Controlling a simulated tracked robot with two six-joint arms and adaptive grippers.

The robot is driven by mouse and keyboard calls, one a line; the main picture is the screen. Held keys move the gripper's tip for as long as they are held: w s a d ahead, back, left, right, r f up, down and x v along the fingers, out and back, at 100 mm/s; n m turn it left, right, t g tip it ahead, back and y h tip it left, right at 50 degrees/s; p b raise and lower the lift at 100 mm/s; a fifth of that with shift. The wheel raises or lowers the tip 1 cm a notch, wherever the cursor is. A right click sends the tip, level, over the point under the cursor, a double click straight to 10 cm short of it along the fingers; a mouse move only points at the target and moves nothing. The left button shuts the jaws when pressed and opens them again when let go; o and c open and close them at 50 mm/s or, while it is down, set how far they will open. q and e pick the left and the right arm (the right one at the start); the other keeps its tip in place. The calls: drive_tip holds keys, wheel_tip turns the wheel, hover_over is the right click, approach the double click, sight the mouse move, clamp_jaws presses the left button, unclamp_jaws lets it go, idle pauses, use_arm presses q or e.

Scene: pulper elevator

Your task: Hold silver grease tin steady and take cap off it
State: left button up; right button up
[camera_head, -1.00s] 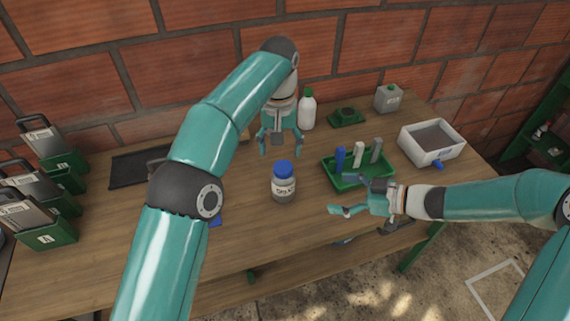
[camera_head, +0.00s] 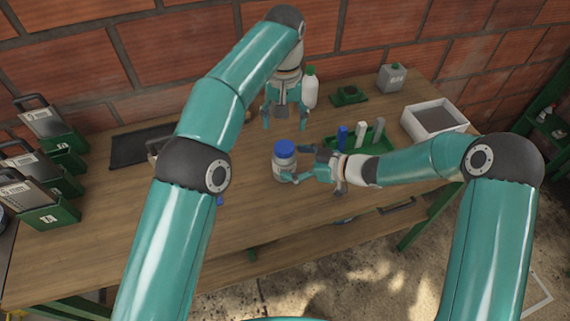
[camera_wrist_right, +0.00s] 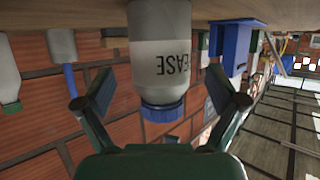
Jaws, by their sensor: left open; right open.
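The silver grease tin (camera_head: 284,174) stands upright on the wooden table with its blue cap (camera_head: 284,149) on. In the right wrist view the tin (camera_wrist_right: 160,55) appears upside down, with part of its label readable and the blue cap (camera_wrist_right: 162,112) at its lower end. My right gripper (camera_head: 295,165) is open at the tin's right side. In the wrist view its fingertips (camera_wrist_right: 160,103) are spread to either side of the tin near the cap, with visible gaps. My left gripper (camera_head: 284,123) is open and empty, pointing down behind the tin, apart from it.
A green tray (camera_head: 375,150) with blue, white and grey upright pieces lies behind my right gripper. A white bottle (camera_head: 310,92) stands close to my left gripper. A white bin (camera_head: 434,119) and a grey can (camera_head: 391,77) stand farther right. Bare table lies in front of the tin.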

drive_tip(key=shift+x, duration=1.5)
